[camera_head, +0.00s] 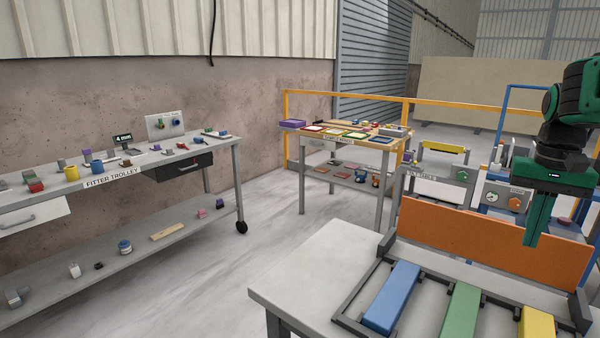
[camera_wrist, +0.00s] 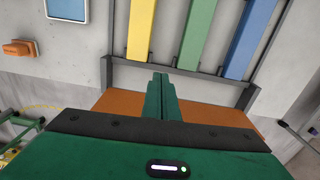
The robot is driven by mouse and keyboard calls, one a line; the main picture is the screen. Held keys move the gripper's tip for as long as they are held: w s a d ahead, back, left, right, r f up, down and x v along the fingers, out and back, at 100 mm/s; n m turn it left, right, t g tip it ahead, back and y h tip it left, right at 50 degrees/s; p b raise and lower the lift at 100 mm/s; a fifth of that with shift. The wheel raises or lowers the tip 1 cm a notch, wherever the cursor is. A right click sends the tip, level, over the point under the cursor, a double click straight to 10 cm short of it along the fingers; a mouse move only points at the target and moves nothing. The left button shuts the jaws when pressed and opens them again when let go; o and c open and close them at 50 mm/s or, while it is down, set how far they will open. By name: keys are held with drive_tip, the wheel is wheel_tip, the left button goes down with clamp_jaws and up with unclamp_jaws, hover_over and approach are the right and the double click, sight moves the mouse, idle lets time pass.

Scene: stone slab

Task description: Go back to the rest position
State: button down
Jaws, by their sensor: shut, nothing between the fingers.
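My gripper (camera_head: 530,238) is green, points down and is shut and empty. In the head view it hangs at the right, in front of the orange board (camera_head: 470,232) and above the near table. In the wrist view my gripper's fingers (camera_wrist: 160,82) are together, with the orange board (camera_wrist: 230,115) below them. A blue bar (camera_head: 392,297), a green bar (camera_head: 461,312) and a yellow bar (camera_head: 537,322) lie side by side in a dark frame on the table, apart from the gripper.
The near table (camera_head: 290,292) has bare room at its left. A fitter trolley (camera_head: 130,180) with several small items stands along the left wall. A second workbench (camera_head: 345,138) stands at the back, before a yellow railing (camera_head: 450,112). The floor between is clear.

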drive_tip(key=shift+n, duration=0.4)
drive_tip(key=s+a+f, duration=0.2)
drive_tip(key=s+f, duration=0.2)
drive_tip(key=s, duration=0.3)
drive_tip(key=s+a+f, duration=0.2)
drive_tip(key=s+f, duration=0.2)
drive_tip(key=s, duration=0.2)
drive_tip(key=s+a+f, duration=0.3)
drive_tip(key=s, duration=0.4)
drive_tip(key=shift+s+f, duration=0.3)
drive_tip(key=shift+f, duration=0.1)
drive_tip(key=shift+a, duration=0.15)
